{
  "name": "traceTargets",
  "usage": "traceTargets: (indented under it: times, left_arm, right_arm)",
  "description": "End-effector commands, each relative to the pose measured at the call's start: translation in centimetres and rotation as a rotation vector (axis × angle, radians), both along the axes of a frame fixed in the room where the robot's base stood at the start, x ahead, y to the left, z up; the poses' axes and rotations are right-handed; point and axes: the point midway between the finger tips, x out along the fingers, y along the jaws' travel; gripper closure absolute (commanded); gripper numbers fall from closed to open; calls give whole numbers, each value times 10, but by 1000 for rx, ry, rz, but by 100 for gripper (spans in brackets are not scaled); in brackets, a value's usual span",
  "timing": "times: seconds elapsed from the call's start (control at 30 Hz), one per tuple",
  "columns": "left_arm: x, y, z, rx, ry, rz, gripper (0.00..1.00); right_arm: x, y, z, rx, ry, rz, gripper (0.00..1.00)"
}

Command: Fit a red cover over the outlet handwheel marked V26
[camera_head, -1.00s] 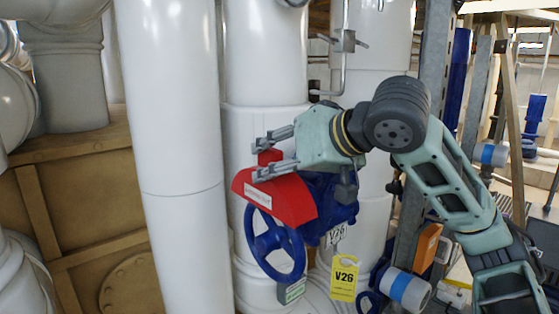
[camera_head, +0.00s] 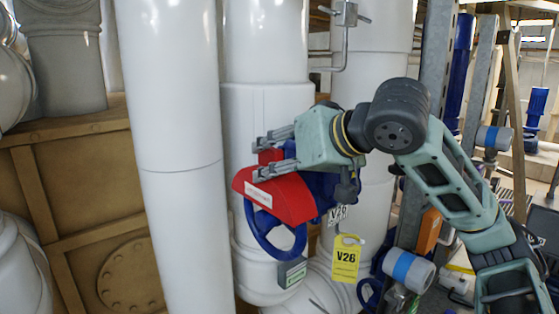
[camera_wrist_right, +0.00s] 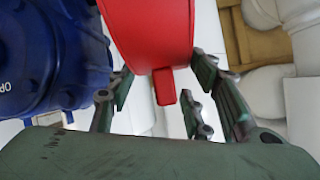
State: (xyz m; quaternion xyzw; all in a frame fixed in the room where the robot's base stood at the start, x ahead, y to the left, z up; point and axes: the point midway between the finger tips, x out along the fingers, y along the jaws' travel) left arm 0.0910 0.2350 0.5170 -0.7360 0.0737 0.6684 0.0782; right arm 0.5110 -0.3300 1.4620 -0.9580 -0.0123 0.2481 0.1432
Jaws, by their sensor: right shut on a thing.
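The red cover (camera_head: 285,198), with a white label on its front, is held by my right gripper (camera_head: 266,157) by the tab on top. In the right wrist view the cover (camera_wrist_right: 150,30) and its tab (camera_wrist_right: 164,88) show between the fingers. The blue handwheel (camera_head: 264,238) is behind and below the cover, which hides its upper part. I cannot tell whether they touch. A yellow V26 tag (camera_head: 346,261) hangs to the right of the wheel, below a white V26 plate (camera_head: 338,214). My left gripper is out of view.
White vertical pipes (camera_head: 172,150) stand left of and behind the valve. The blue valve body (camera_wrist_right: 55,60) is close to the gripper in the right wrist view. A grey metal post (camera_head: 437,60) stands behind my right arm. A blue-banded grey cylinder (camera_head: 408,270) is at the lower right.

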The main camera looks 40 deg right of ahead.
Motion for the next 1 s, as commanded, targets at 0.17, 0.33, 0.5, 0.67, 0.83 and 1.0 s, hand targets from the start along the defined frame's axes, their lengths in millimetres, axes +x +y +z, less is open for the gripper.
traceTargets:
  times: [0.17,0.33,0.5,0.67,0.83,1.0]
  left_arm:
    - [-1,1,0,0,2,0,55]
    - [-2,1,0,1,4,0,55]
    - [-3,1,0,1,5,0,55]
    - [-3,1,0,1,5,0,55]
    - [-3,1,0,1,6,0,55]
    - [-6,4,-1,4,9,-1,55]
  right_arm:
    - [0,0,1,0,-2,-1,85]
    - [0,0,1,0,-2,-1,85]
    - [0,0,1,0,-2,-1,47]
    - [0,0,0,0,-1,0,33]
    - [0,0,0,0,-1,0,32]
    - [-1,0,0,0,1,-1,32]
